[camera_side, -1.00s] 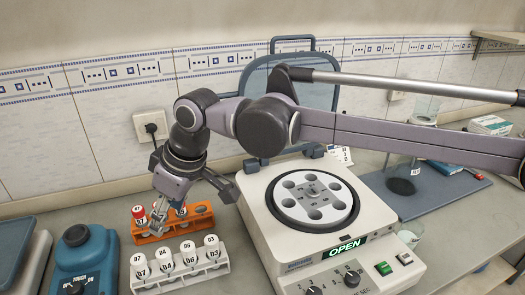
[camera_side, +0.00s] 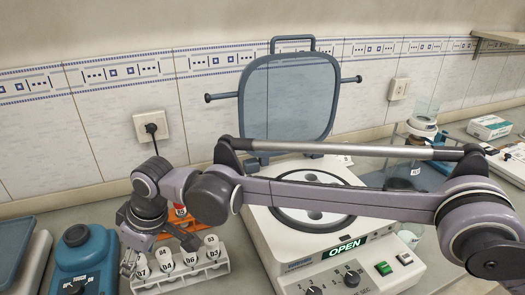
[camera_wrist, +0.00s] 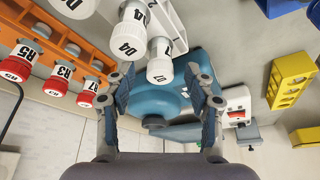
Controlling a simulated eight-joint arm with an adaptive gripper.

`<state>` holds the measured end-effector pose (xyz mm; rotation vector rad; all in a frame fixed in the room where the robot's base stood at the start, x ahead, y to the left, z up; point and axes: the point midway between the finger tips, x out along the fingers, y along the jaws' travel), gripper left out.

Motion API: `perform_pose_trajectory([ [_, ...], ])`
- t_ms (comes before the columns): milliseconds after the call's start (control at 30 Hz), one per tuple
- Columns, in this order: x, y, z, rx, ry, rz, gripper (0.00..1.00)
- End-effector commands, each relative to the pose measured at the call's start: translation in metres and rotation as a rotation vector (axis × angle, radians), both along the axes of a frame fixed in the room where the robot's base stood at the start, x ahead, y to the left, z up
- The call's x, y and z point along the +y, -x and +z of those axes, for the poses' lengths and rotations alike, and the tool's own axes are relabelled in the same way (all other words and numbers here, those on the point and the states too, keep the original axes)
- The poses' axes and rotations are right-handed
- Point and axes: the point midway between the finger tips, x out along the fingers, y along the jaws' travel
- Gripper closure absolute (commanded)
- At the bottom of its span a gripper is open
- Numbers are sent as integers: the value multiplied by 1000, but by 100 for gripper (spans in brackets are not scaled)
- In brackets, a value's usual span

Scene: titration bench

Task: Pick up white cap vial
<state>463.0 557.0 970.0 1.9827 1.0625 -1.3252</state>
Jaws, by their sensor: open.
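In the side view several white cap vials stand in a white rack (camera_side: 205,272); the leftmost is the D7 vial (camera_side: 143,270), with the D4 vial (camera_side: 167,266) beside it. In the wrist view my gripper (camera_wrist: 160,72) is open and empty. The white cap of the D7 vial (camera_wrist: 160,70) appears between and beyond the fingertips; I cannot tell whether they touch it. The D4 vial (camera_wrist: 132,32) is left of it.
An orange rack (camera_side: 208,213) with red cap vials (camera_wrist: 60,76) stands behind the white rack. A blue mixer (camera_side: 88,262) stands to the left, and a centrifuge (camera_side: 350,262) with raised lid (camera_side: 290,95) to the right. A yellow block (camera_wrist: 290,80) shows in the wrist view.

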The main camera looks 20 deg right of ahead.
Motion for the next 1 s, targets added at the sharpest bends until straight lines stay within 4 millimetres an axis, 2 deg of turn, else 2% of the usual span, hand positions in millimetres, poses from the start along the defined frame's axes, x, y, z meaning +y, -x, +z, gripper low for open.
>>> perform_pose_trajectory([
  [200, 8, -5, -22, 0, 0, -1, 46],
  [467, 9, -5, -24, 0, 0, -1, 46],
  [633, 9, -5, -24, 0, 0, -1, 92],
  [667, 9, -5, -24, 0, 0, -1, 98],
  [1000, 9, -5, -22, 0, 0, -1, 98],
])
